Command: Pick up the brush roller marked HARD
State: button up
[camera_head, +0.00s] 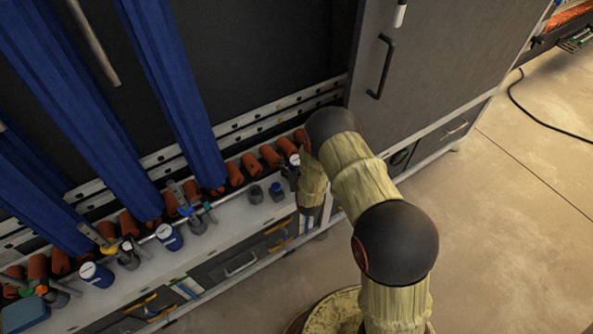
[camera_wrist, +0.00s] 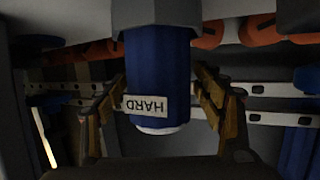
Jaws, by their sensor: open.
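The brush roller marked HARD (camera_wrist: 157,75) is a blue cylinder with a pale end, and its white label reads upside down in the wrist view. It fills the middle of that view, between the two fingers of my gripper (camera_wrist: 162,88). The fingers are open, one on each side of the roller; contact cannot be told. In the head view my gripper (camera_head: 297,172) is at the right end of the shelf, partly hidden by my arm. A small pale round end (camera_head: 294,159) shows beside it, too small to identify.
The white shelf (camera_head: 225,215) holds several orange cylinders along its back and two blue cylinders, one at the left (camera_head: 96,275) and one at the middle (camera_head: 169,238). Blue hanging strips (camera_head: 180,90) stand above. A grey cabinet (camera_head: 430,60) is at the right. The floor at right is open.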

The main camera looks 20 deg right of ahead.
jog(key=shift+w+d+f, duration=0.1)
jog(key=shift+w+f, duration=0.3)
jog(key=shift+w, duration=0.5)
jog(key=shift+r, duration=0.1)
jog(key=shift+c, duration=0.3)
jog(key=c, duration=1.5)
jog(key=shift+c, duration=0.3)
